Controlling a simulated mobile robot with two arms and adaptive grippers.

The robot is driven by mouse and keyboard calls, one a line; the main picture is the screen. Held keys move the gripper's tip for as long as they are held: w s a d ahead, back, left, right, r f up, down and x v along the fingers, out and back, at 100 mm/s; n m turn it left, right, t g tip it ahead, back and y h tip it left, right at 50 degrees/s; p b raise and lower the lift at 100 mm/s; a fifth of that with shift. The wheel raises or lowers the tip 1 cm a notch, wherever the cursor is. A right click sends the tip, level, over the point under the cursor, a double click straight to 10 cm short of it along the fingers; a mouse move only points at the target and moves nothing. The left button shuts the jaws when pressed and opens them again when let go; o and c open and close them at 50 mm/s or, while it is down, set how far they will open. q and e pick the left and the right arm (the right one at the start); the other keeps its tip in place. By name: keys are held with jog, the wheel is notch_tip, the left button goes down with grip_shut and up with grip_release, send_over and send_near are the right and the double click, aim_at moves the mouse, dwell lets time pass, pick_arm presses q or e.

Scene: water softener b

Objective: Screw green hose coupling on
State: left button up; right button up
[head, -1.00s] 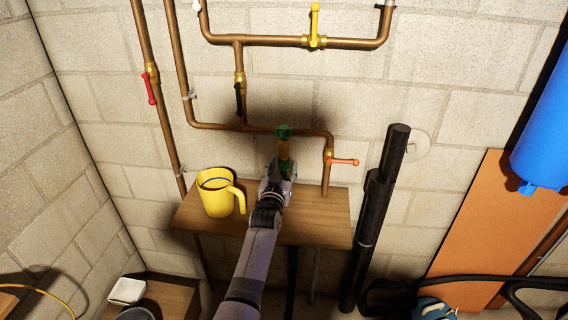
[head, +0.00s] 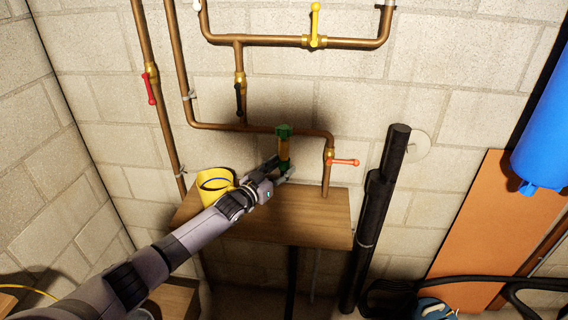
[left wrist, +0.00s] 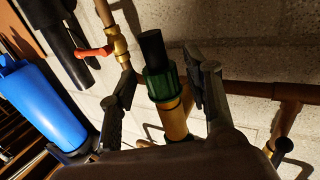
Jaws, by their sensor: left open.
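A green coupling (head: 284,166) is at the lower end of an upright orange-yellow piece (head: 284,150), with another green fitting (head: 283,131) on top. In the left wrist view the lower green coupling (left wrist: 160,84) has a black hose end (left wrist: 152,47) on one side and the yellow piece (left wrist: 173,120) on the other. My left gripper (head: 279,172) is open. Its fingers (left wrist: 164,82) stand one on each side of the coupling, with gaps visible. How far the coupling is threaded on cannot be told. My right gripper is not in view.
A yellow mug (head: 212,186) stands on a small wooden shelf (head: 320,215), partly behind my forearm. Copper pipes (head: 265,129) run along the wall behind. A valve with an orange handle (head: 343,161) is just right of the gripper, and a thick black pipe (head: 376,205) stands farther right.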

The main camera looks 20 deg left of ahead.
pick_arm(q)
jog(key=shift+w+a+r+m+g+h, duration=0.1)
jog(key=shift+a+m+g+h, duration=0.15)
jog(key=shift+m+h, duration=0.5)
jog(key=shift+h, duration=0.45)
jog(key=shift+f+g, duration=0.2)
jog(key=shift+g, duration=0.05)
jog(key=shift+d+r, duration=0.1)
jog(key=shift+r, duration=0.3)
jog(key=shift+c, duration=0.2)
